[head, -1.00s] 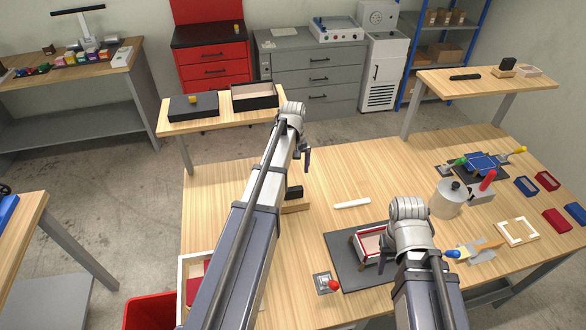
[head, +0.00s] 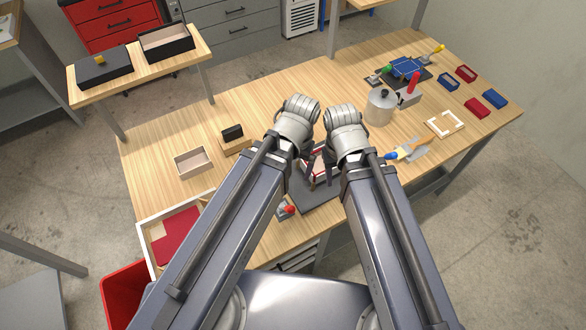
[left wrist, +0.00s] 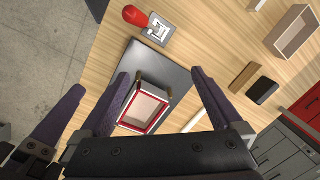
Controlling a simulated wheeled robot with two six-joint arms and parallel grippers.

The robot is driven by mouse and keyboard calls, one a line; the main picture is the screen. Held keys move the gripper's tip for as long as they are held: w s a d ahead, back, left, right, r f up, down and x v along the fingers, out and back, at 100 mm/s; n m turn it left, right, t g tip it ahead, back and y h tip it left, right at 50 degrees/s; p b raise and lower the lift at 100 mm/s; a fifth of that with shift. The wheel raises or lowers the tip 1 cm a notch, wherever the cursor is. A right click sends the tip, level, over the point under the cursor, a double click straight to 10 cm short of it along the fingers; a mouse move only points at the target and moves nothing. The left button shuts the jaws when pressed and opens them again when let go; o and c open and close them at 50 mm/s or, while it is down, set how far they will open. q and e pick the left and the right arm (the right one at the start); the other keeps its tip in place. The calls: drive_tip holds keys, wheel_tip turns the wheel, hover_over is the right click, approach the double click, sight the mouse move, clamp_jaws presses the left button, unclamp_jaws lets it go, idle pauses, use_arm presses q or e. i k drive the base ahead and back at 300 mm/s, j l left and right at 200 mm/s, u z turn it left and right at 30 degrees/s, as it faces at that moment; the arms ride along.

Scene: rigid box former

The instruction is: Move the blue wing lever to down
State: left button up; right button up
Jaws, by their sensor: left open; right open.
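In the left wrist view my left fingers (left wrist: 162,80) stand apart above a red-edged box (left wrist: 144,108). This box (head: 319,166) is partly hidden by the grippers in the head view.
A red-knobbed lever (head: 289,209) stands at the mat's front left. A metal pot (head: 380,108) and a red-handled block (head: 411,95) stand behind the blue lever. A white frame (head: 444,123) lies to its right. A tan box (head: 193,162) lies left on the bench.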

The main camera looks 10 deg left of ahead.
sight(393, 155)
drive_tip(key=l+u, duration=0.15)
drive_tip(key=l, duration=0.35)
drive_tip(key=l+u, duration=0.15)
drive_tip(key=l, duration=0.3)
drive_tip(key=k+l+u, duration=0.2)
drive_tip(key=l, duration=0.25)
drive_tip(key=l+u, duration=0.15)
drive_tip(key=l, duration=0.35)
